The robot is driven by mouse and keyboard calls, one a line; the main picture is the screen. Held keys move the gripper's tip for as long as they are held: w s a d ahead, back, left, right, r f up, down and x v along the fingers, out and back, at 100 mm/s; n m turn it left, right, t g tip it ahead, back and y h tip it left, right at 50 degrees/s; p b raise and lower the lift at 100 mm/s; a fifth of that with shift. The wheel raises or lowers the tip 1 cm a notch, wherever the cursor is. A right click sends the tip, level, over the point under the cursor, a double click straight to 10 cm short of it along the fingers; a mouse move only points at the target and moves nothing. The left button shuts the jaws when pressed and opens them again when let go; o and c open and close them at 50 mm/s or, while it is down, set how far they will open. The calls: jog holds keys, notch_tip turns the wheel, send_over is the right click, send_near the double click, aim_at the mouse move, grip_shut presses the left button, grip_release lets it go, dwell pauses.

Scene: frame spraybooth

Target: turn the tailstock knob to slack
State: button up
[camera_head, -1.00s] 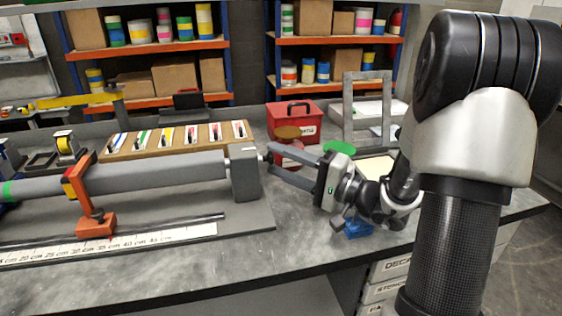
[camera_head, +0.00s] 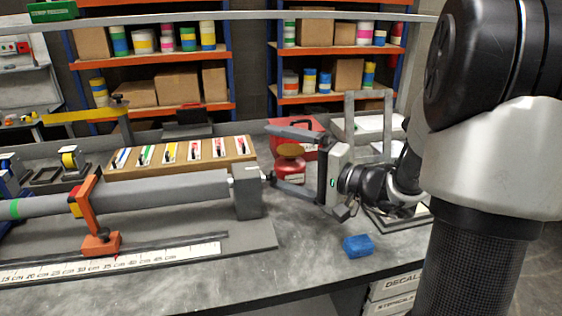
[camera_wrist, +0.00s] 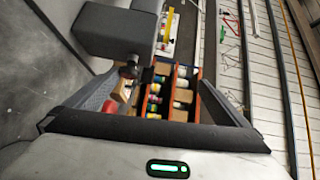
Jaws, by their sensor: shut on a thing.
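The tailstock is a grey block (camera_head: 247,193) at the right end of a long grey tube. Its small dark knob (camera_head: 268,180) sticks out from the block's right face. In the wrist view the dark knob (camera_wrist: 128,70) shows by the left fingertip, below the grey block (camera_wrist: 115,33). The exact contact is hard to make out.
A red can with a brown lid (camera_head: 290,165) and a red toolbox (camera_head: 310,146) stand close behind my gripper. A blue block (camera_head: 357,246) lies on the bench in front. An orange clamp (camera_head: 95,215) stands on the left.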

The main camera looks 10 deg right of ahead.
jog(key=shift+n+t+y, duration=0.4)
jog(key=shift+y, duration=0.2)
notch_tip(320, 180, up, 6)
jog(key=shift+d+f, duration=0.15)
jog(key=shift+f, duration=0.1)
jog(key=shift+m+g+h, duration=0.4)
jog(key=shift+h, duration=0.2)
notch_tip(320, 180, down, 4)
jog(key=shift+f, duration=0.15)
jog(key=shift+s+d+f, duration=0.1)
jog(key=shift+s+d, duration=0.05)
jog(key=shift+s, duration=0.05)
jog(key=shift+s+d+f+b, duration=0.2)
jog(key=shift+s+d+b, duration=0.25)
jog(key=shift+c, duration=0.4)
jog(key=shift+s+d, duration=0.2)
jog(key=shift+d, duration=0.05)
jog(key=shift+c, duration=1.1)
jog(key=shift+s+d, duration=0.25)
jog(key=shift+s, duration=0.1)
jog(key=c, duration=0.7)
jog(key=shift+s+d+f+b, duration=0.4)
jog(key=shift+s+d+f, duration=0.25)
jog(key=shift+s+d, duration=1.3)
jog(key=shift+s+d+f+b, duration=0.45)
jog(key=shift+s+d+f, duration=0.25)
jog(key=shift+s+d, duration=1.3)
jog(key=shift+s+d+f+b, duration=0.4)
jog(key=shift+s+d+f, duration=0.25)
jog(key=shift+s+d, duration=1.3)
